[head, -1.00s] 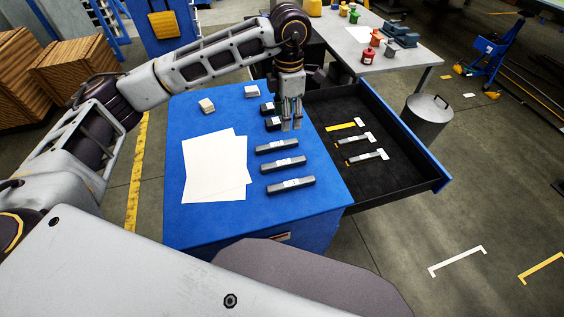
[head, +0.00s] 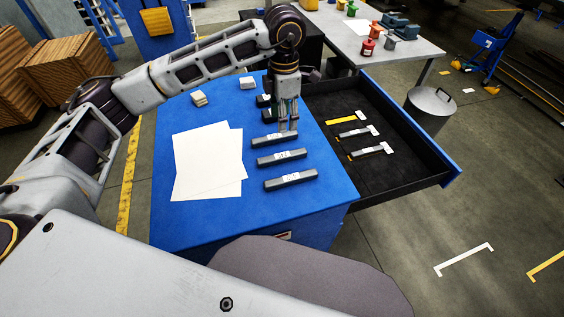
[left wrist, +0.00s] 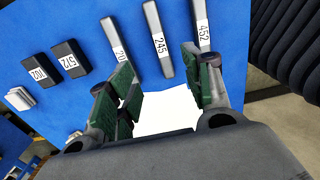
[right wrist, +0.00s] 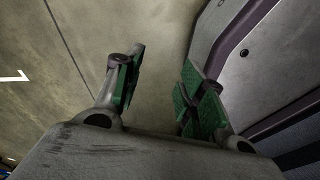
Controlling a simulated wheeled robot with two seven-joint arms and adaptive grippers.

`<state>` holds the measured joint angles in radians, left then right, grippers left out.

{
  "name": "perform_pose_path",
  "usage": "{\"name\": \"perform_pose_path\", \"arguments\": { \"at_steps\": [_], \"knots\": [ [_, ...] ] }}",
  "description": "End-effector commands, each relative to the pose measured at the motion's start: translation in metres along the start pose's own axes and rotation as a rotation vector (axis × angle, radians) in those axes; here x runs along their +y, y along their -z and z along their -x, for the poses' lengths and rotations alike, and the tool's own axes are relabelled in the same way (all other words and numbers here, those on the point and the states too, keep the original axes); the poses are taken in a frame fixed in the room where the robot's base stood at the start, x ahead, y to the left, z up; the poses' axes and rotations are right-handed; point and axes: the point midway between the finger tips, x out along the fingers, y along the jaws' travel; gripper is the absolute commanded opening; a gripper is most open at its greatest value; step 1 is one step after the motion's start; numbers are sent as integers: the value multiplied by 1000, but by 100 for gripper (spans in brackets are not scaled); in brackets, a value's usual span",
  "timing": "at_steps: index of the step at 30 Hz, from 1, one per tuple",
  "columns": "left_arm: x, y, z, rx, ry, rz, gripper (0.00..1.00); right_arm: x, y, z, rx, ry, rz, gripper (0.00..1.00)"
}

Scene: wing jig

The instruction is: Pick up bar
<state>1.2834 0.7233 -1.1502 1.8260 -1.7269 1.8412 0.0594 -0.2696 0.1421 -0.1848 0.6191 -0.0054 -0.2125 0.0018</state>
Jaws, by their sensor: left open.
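Three grey bars with white number labels lie in a row on the blue top: the far bar (head: 268,141), the middle bar (head: 281,158) and the near bar (head: 291,180). My left gripper (head: 288,131) points down, open and empty, at the right end of the far bar. In the left wrist view, the middle bar, labelled 245 (left wrist: 158,42), appears between the open fingers. The bar labelled 452 (left wrist: 202,28) is near the right finger; another bar (left wrist: 116,37) is partly hidden by the left finger. My right gripper (right wrist: 160,80) is open and empty over bare floor.
White paper sheets (head: 207,165) lie left of the bars on the blue cabinet top (head: 160,215). Dark blocks (left wrist: 68,60) and pale blocks (head: 198,98) sit farther back. An open drawer (head: 400,180) on the right holds calipers. A grey bin (head: 428,110) stands beyond it.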

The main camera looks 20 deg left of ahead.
Motion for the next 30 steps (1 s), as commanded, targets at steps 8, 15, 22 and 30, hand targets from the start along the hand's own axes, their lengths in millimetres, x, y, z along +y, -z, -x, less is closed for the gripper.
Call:
{"name": "perform_pose_path", "arguments": {
  "at_steps": [8,15,22,30],
  "knots": [
    [0,0,-14,0,0,0,50,11,-7,-14,-5,-13,5,40],
    [0,0,-13,0,0,0,50,11,-8,-13,-7,-13,5,40],
    [0,0,-17,1,0,0,50,6,-7,-13,-6,-7,2,40],
    [0,1,-44,2,2,0,50,-4,-5,-12,-4,2,-2,40]
  ]
}}
